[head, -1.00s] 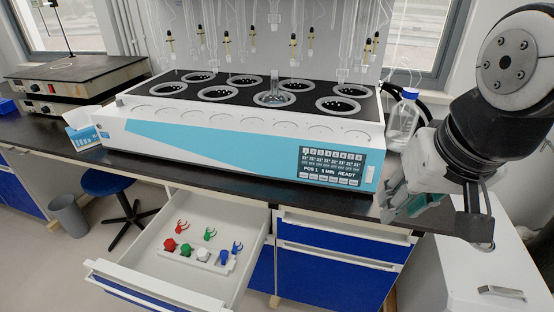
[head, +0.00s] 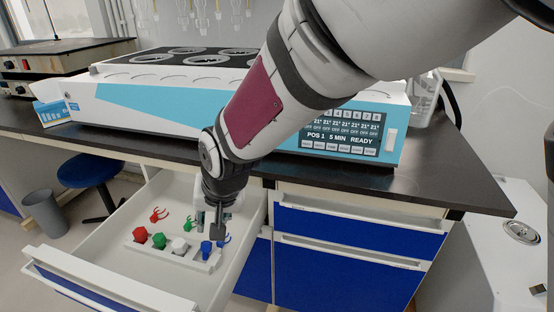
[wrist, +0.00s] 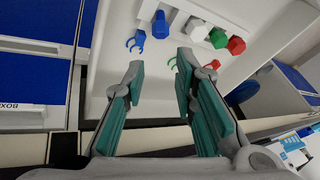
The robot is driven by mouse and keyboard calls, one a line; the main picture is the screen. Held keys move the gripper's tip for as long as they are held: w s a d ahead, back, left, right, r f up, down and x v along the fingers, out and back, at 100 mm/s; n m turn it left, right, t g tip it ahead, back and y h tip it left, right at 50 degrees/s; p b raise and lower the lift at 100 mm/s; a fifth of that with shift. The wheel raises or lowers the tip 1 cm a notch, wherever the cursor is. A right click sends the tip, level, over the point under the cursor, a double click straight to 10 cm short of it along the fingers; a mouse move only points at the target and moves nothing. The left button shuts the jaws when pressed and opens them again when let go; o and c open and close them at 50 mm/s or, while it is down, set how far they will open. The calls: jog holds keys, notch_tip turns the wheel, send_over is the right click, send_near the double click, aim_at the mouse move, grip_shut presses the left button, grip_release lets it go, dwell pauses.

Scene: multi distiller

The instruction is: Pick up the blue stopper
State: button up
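The blue stopper (head: 206,250) stands at the right end of a white rack (head: 190,261) inside the open drawer. In the wrist view the blue stopper (wrist: 160,26) is upper centre, beyond the fingertips. My gripper (head: 214,222) hangs above the drawer near the stopper, apart from it as far as I can tell. In the wrist view my gripper (wrist: 159,63) is open, with teal finger pads spread and nothing between them in its grasp.
White (head: 179,245), green (head: 158,241) and red (head: 140,234) stoppers share the rack. Blue (wrist: 136,41), green (head: 189,224) and red (head: 158,215) clips lie behind it. The drawer's front wall (head: 110,287) and the dark countertop edge (head: 120,146) bound the space.

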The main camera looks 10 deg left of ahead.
jog(key=b, duration=0.2)
send_over(207, 242)
jog(key=s+d, duration=0.1)
jog(key=d, duration=0.1)
notch_tip(207, 242, down, 7)
jog(key=shift+s+d+r, duration=0.1)
jog(key=shift+s+d, duration=0.05)
jog(key=shift+s+b+x, duration=0.1)
jog(key=shift+b+x, duration=0.6)
jog(key=shift+x, duration=0.65)
jog(key=shift+s+b+x, duration=0.15)
jog(key=shift+b+x, duration=0.55)
jog(key=shift+x, duration=0.7)
jog(key=c, duration=0.4)
jog(key=shift+o, duration=0.2)
